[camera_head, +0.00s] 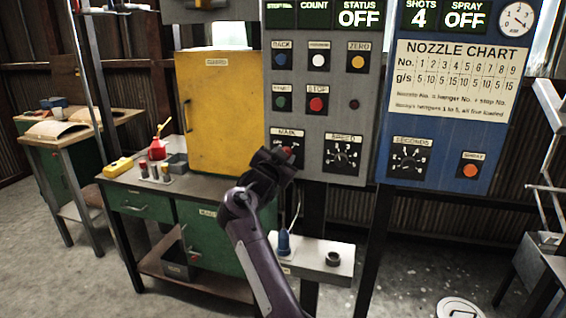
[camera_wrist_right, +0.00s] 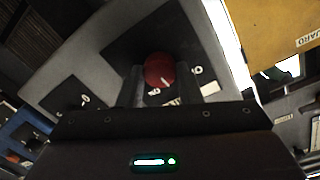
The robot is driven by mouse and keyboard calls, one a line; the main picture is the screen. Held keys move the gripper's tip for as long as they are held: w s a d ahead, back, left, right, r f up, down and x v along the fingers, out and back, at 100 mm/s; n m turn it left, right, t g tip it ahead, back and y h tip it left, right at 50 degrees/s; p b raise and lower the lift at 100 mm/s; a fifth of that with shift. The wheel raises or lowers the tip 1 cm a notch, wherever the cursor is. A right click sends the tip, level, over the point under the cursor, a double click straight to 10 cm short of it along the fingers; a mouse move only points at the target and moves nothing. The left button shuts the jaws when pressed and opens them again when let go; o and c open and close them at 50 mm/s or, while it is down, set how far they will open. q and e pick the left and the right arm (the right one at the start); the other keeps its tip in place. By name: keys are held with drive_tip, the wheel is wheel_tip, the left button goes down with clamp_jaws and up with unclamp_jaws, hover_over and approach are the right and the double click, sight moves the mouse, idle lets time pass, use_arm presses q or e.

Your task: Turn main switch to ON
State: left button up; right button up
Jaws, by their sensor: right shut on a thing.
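The main switch (camera_head: 287,151) is a red knob on a black plate labelled MAIN, low on the left of the grey control panel (camera_head: 360,100). My right gripper (camera_head: 281,158) reaches it from below and hides much of its plate in the head view. In the right wrist view the red knob (camera_wrist_right: 159,70) sits between the two dark fingers, which are shut on it. The lettering around the knob is partly covered, so its setting cannot be read. The STATUS display (camera_head: 360,14) shows OFF. My left gripper is not in view.
A speed dial (camera_head: 342,153) sits just right of the switch, with push buttons above. A blue spray panel (camera_head: 450,110) stands to the right. A yellow guard cabinet (camera_head: 219,110) stands close on the left, on a workbench. A small shelf (camera_head: 325,262) juts out below.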

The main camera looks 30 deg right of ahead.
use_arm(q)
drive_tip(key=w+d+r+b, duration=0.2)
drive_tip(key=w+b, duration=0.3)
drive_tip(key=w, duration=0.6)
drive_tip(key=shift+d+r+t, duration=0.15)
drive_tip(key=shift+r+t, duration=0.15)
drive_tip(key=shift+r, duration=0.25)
use_arm(e)
drive_tip(key=shift+s+f+m, duration=0.1)
drive_tip(key=shift+m, duration=4.8)
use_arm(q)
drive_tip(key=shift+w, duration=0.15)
use_arm(e)
drive_tip(key=o, duration=1)
drive_tip(key=shift+d, duration=0.1)
drive_tip(key=shift+t+y, duration=0.3)
